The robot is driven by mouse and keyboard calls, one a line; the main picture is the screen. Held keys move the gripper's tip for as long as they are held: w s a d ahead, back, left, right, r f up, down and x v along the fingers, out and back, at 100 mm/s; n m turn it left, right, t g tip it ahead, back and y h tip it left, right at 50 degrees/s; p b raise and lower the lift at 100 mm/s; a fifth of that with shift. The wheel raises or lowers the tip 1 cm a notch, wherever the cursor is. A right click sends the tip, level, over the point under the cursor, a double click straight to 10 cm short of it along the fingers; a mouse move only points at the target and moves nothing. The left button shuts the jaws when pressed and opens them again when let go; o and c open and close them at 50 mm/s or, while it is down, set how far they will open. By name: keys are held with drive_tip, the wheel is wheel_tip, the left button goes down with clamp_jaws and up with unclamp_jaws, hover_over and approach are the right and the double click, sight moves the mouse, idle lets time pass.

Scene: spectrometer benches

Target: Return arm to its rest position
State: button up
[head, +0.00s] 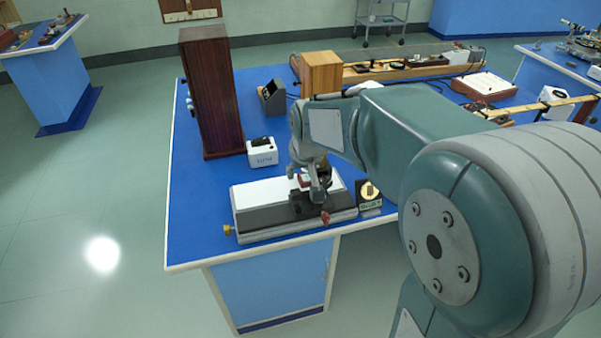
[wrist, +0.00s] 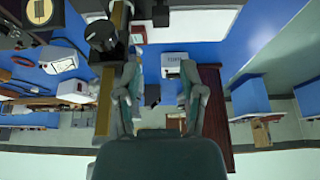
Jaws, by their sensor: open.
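My arm reaches across the blue-topped bench (head: 190,210) in the head view. My gripper (head: 312,185) hangs over a white and dark-grey instrument (head: 262,200) near the bench's front edge. A small red part shows beside the gripper; I cannot tell whether the gripper touches the instrument. In the wrist view my gripper (wrist: 162,75) has its two fingers spread apart, with nothing held between them. A white labelled box (wrist: 176,63) shows beyond the fingers there; it also stands behind the instrument in the head view (head: 262,152).
A tall dark wooden cabinet (head: 212,95) stands left of the gripper. A black block with a yellow disc (head: 369,194) is right of the instrument. A wooden box (head: 321,73) and long wooden apparatus (head: 405,70) lie behind my arm. Open floor (head: 80,190) is at left.

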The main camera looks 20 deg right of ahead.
drive_tip(key=s+r, duration=0.3)
drive_tip(key=s, duration=0.8)
drive_tip(key=s+r+t, duration=0.1)
drive_tip(key=s+r, duration=0.1)
drive_tip(key=s, duration=1)
drive_tip(key=shift+a+r, duration=0.2)
drive_tip(key=shift+r, duration=0.2)
